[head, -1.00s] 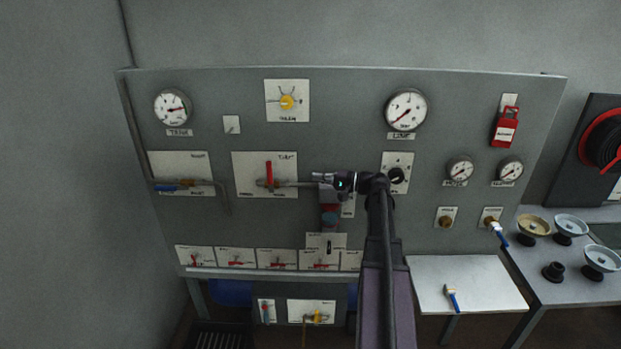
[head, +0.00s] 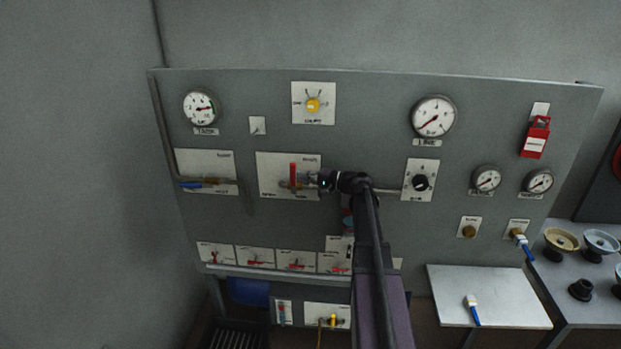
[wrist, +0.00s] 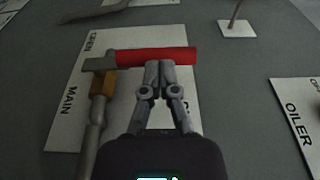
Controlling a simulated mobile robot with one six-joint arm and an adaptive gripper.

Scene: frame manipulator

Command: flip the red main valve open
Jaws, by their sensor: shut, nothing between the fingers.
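The red main valve handle (head: 293,173) stands upright on its pale plate (head: 266,161) on the grey panel, across the horizontal pipe. In the wrist view the red handle (wrist: 155,56) runs sideways from a brass-coloured valve body (wrist: 102,82), over the plate marked MAIN. My gripper (head: 312,180) is just right of the handle in the head view. In the wrist view its fingertips (wrist: 160,66) are together, with nothing between them, at the handle's edge. I cannot tell whether they touch it.
A blue-handled valve (head: 193,184) is to the left. The yellow oiler knob (head: 313,104) is above. Several small red-handled valves (head: 296,263) sit in a row below. Gauges, such as the line gauge (head: 433,116), are to the right. A side table (head: 500,300) holds a brush.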

